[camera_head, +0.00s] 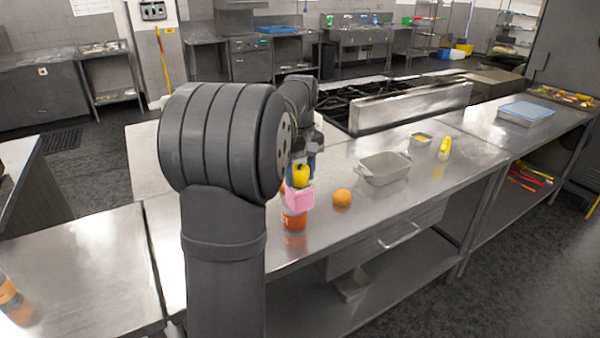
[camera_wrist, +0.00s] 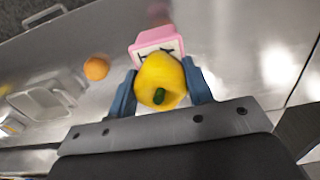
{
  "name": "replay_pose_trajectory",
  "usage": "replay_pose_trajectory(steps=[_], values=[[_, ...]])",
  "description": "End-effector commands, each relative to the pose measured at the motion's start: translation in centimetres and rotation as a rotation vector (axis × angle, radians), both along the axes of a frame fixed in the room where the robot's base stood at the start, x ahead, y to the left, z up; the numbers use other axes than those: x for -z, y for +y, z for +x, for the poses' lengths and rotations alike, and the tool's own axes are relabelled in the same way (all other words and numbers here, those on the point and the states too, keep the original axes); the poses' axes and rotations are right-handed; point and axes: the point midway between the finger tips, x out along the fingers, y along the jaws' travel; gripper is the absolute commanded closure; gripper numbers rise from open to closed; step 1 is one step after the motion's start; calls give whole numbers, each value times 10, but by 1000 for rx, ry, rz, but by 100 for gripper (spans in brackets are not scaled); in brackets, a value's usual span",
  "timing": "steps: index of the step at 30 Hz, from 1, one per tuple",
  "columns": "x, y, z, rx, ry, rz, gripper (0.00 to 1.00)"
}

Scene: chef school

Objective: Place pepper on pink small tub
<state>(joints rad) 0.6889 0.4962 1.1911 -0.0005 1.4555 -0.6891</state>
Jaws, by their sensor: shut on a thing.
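A yellow pepper (camera_head: 301,175) is between the fingers of my gripper (camera_wrist: 160,92). In the wrist view the pepper (camera_wrist: 160,78) shows its green stem, with a blue finger against each side. The pink small tub (camera_head: 300,196) is just below the pepper in the head view. In the wrist view the tub (camera_wrist: 152,38) shows beyond the pepper, which hides part of it. I cannot tell whether the pepper touches the tub. An orange and red container (camera_head: 293,219) shows directly below the tub in the head view.
An orange (camera_head: 342,198) lies right of the tub on the steel counter. A grey tray (camera_head: 386,170), a small container (camera_head: 420,140) and a yellow bottle (camera_head: 444,148) stand farther right. A stove (camera_head: 415,105) is behind. The counter's front right is clear.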

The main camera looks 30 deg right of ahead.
Motion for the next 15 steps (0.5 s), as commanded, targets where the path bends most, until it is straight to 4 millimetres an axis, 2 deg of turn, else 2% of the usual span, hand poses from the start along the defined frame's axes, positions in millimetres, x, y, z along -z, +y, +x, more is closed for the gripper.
replay_pose_trajectory(steps=[8, 9, 12, 15], values=[[2, 0, 0, 0, -1, -1, 76], [3, 0, 0, 0, -1, -1, 52], [2, 0, 0, 0, -1, -1, 32], [2, 0, 0, 0, -1, -1, 32]])
